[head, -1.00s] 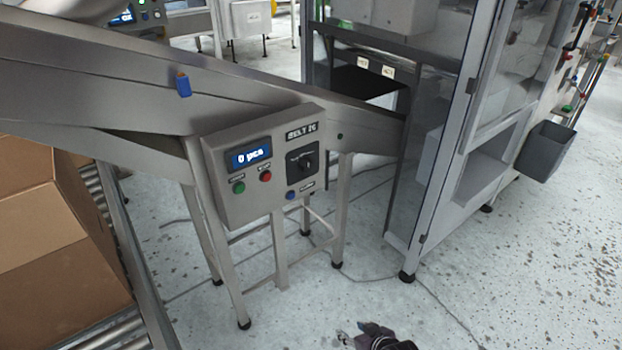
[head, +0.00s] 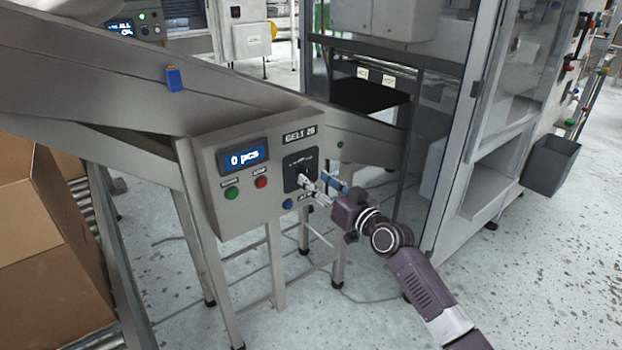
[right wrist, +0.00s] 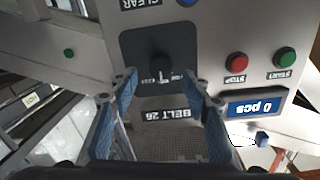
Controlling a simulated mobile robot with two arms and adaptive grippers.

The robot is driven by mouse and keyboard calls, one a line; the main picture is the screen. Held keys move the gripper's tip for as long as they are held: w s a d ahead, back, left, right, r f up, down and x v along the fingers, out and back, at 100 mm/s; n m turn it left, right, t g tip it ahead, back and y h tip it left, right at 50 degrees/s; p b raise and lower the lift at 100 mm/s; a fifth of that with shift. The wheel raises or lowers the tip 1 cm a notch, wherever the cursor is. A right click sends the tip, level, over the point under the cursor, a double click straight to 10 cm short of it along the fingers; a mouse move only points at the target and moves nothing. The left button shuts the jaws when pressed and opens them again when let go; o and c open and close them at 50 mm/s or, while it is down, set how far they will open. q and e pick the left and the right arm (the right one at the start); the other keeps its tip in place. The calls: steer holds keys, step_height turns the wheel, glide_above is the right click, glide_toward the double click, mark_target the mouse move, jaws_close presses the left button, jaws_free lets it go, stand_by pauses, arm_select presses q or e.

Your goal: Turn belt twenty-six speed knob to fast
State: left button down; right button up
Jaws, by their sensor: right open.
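The belt 26 control box (head: 222,213) stands beside the sloping conveyor in the head view. Its black speed knob (right wrist: 160,66) sits on a dark square plate (right wrist: 138,42), upside down in the right wrist view. A pale mark on the knob points down in that picture; the small lettering around it is too blurred to read. My right gripper (head: 318,188) is open in front of the knob, and partly covers the plate in the head view. In the right wrist view its blue fingers (right wrist: 160,88) stand on either side of the knob, apart from it. My left gripper is not in view.
A green start button (head: 232,193), a red stop button (head: 261,182) and a blue clear button (head: 287,203) are near the knob. The display (head: 243,159) reads 0 pcs. A glazed machine cabinet (head: 455,150) stands close right of my arm.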

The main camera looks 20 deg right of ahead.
mark_target(304, 172)
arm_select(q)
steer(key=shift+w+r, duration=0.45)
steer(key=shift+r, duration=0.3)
arm_select(e)
steer(key=shift+x, duration=1.45)
steer(key=c, duration=1.1)
steer(key=shift+c, duration=0.3)
